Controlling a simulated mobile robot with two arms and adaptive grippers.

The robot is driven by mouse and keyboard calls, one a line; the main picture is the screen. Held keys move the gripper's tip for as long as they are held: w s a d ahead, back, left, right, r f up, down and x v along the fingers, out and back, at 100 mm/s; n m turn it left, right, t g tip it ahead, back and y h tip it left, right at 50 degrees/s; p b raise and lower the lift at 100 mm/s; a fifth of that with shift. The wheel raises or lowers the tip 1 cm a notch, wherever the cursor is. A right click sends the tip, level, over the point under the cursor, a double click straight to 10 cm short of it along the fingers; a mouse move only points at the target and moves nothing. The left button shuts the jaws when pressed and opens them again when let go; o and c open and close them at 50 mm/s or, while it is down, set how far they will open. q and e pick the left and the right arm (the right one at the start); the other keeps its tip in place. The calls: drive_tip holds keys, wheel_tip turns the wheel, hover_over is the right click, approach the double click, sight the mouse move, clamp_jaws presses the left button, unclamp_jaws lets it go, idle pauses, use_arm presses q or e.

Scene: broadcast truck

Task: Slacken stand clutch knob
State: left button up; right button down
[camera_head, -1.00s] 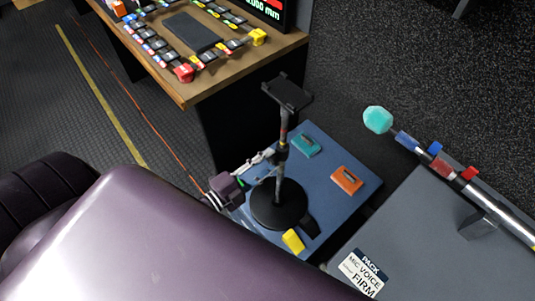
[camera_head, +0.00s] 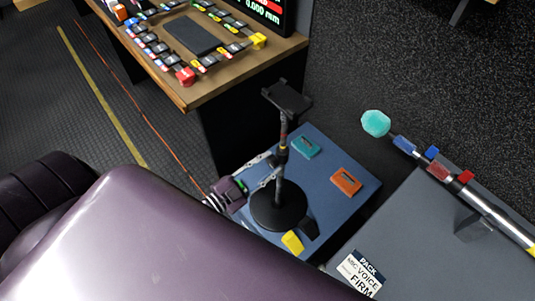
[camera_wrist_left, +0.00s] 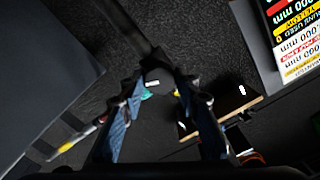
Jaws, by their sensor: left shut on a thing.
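The stand has a round black base (camera_head: 278,216), a thin upright pole (camera_head: 281,190) and a flat black holder (camera_head: 287,97) on top. Its dark clutch knob (camera_head: 281,153) is partway up the pole. My left gripper (camera_head: 275,162) reaches in from the left, with its fingertips at the clutch. In the left wrist view a dark round part (camera_wrist_left: 156,82), seemingly the knob, sits between the two fingertips, which are shut on it. The fingers hide part of it. My right gripper is in neither view.
The stand is on a blue surface with a teal block (camera_head: 305,147), an orange block (camera_head: 346,181) and a yellow block (camera_head: 292,242). A grey case (camera_head: 410,240) with a teal-tipped pole (camera_head: 490,206) is at right. A wooden desk (camera_head: 205,92) stands behind.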

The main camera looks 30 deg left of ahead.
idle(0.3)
use_arm(q)
drive_tip(key=o, duration=1.1)
drive_tip(key=shift+o, duration=0.2)
drive_tip(key=v, duration=1.2)
drive_tip(key=s+a+f+n+g+y, duration=0.1)
drive_tip(key=s+f+n+g+y, duration=0.25)
drive_tip(key=f, duration=0.95)
drive_tip(key=s+f+n+g+y, duration=0.2)
drive_tip(key=s+f+g, duration=0.15)
drive_tip(key=f, duration=0.95)
drive_tip(key=s+d+f+n+g, duration=0.1)
drive_tip(key=s+f+g, duration=0.3)
drive_tip(key=s, duration=0.5)
drive_tip(key=s+d+f+n+g, duration=0.2)
drive_tip(key=s+d+f+g, duration=0.2)
drive_tip(key=s+f, duration=0.5)
drive_tip(key=shift+s+f+g, duration=0.3)
drive_tip(key=shift+s+g, duration=0.05)
drive_tip(key=shift+g, duration=0.15)
